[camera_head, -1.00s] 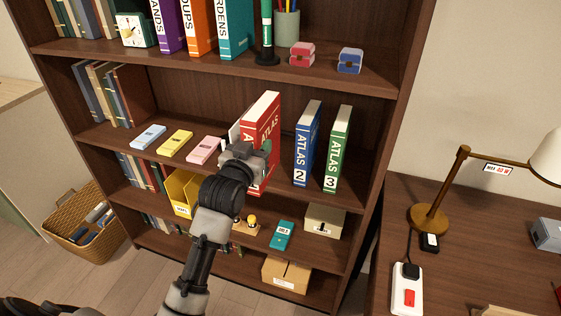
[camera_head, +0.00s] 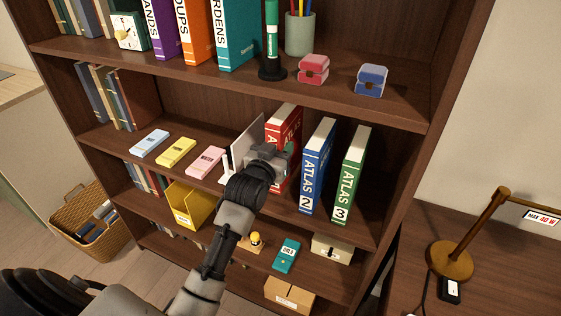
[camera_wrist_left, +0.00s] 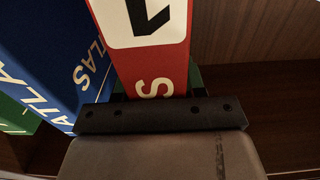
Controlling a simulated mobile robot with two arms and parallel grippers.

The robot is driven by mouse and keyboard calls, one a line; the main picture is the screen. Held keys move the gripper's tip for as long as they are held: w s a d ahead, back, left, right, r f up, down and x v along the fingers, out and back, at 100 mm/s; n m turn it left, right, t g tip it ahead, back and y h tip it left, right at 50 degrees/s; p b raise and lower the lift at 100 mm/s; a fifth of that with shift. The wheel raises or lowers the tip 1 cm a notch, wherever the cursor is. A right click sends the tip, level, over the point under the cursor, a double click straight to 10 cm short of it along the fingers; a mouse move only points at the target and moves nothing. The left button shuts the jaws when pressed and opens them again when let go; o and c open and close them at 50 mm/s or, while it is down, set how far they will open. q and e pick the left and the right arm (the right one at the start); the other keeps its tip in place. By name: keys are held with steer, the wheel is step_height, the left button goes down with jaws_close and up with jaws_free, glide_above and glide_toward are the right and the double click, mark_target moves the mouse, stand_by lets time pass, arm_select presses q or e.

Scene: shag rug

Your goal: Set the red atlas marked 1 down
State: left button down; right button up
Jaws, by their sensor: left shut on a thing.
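The red atlas marked 1 (camera_head: 285,122) stands upright in the middle shelf bay, just left of the blue atlas marked 2 (camera_head: 317,165). The green atlas marked 3 (camera_head: 349,175) stands right of the blue one. My left gripper (camera_head: 279,160) is shut on the red atlas's spine side and hides much of its lower part. In the left wrist view the red spine (camera_wrist_left: 155,68) with its 1 lies between the fingers. The blue atlas (camera_wrist_left: 60,50) is close beside it there. Whether the red atlas's base touches the shelf is hidden. My right gripper is out of view.
A pale upright bookend (camera_head: 246,142) stands left of the red atlas. Blue, yellow and pink boxes (camera_head: 177,152) lie farther left on this shelf (camera_head: 110,137). The upper shelf (camera_head: 215,78) overhangs it. A desk with a lamp (camera_head: 452,258) is at right.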

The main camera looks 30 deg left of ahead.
arm_select(q)
step_height(320, 180, down, 3)
steer(key=shift+w+f, duration=0.1)
steer(key=shift+w, duration=0.05)
steer(key=shift+f, duration=0.35)
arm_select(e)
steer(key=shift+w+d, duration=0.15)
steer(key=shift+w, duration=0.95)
arm_select(q)
steer(key=c, duration=1.1)
jaws_free()
steer(key=shift+f, duration=0.25)
steer(key=o, duration=0.5)
steer(key=shift+c, duration=0.2)
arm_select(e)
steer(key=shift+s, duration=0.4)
arm_select(q)
steer(key=shift+r, duration=0.1)
